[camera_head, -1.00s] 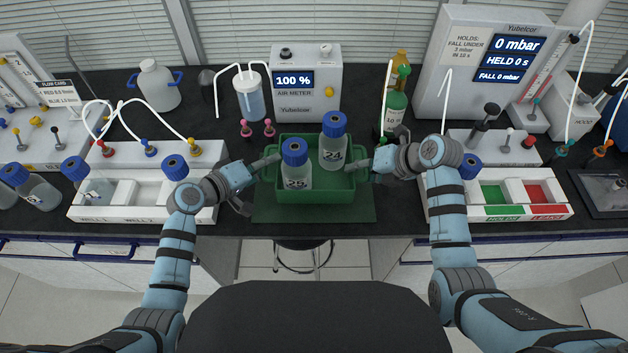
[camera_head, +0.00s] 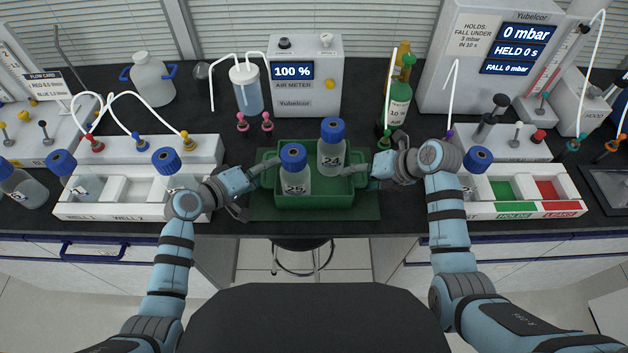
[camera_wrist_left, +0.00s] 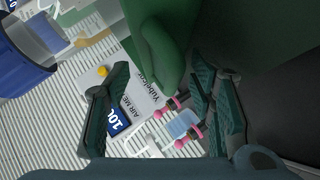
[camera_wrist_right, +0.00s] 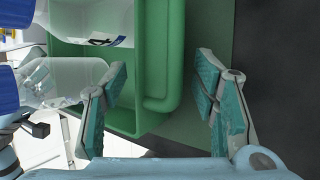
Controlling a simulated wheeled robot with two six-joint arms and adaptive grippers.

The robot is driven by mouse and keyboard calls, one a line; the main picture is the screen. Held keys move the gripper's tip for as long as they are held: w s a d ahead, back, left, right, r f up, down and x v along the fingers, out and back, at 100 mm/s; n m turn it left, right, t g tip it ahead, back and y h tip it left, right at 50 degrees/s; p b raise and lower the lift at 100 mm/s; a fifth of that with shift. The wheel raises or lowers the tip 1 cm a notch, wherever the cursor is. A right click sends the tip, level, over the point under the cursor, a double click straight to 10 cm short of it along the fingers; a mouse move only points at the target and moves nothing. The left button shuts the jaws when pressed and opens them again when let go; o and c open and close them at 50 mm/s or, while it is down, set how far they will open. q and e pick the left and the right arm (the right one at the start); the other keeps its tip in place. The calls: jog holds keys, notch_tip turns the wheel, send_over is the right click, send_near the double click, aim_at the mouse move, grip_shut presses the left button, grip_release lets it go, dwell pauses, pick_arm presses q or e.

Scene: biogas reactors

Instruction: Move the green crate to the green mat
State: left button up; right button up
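The green crate (camera_head: 325,196) is over the green mat (camera_head: 262,209), with mat showing around it in the head view. It looks level and seems to rest on the mat. It holds two blue-capped bottles, number 25 (camera_head: 295,183) and number 24 (camera_head: 331,157), both upright. My left gripper (camera_head: 254,192) is at the crate's left end, fingers apart; the crate's green handle (camera_wrist_left: 168,50) shows beyond them in the left wrist view. My right gripper (camera_head: 362,175) is at the right end. Its fingers are apart, with the right handle (camera_wrist_right: 165,85) visible between and beyond them.
A white bottle rack (camera_head: 130,209) stands left and a tray with green and red wells (camera_head: 480,210) stands right. Behind are the air meter (camera_head: 305,90), a tubed bottle (camera_head: 247,92) and a green bottle (camera_head: 397,105). A stool (camera_head: 303,258) is below the bench's front edge.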

jog(key=shift+s+a+r, duration=0.1)
jog(key=shift+s+d+r, duration=0.1)
jog(key=shift+d+r, duration=0.1)
jog(key=shift+r, duration=0.1)
pick_arm(q)
jog(key=v, duration=1.2)
pick_arm(e)
jog(key=v, duration=1.1)
pick_arm(q)
jog(key=shift+w, duration=0.1)
pick_arm(e)
jog(key=shift+d, duration=0.1)
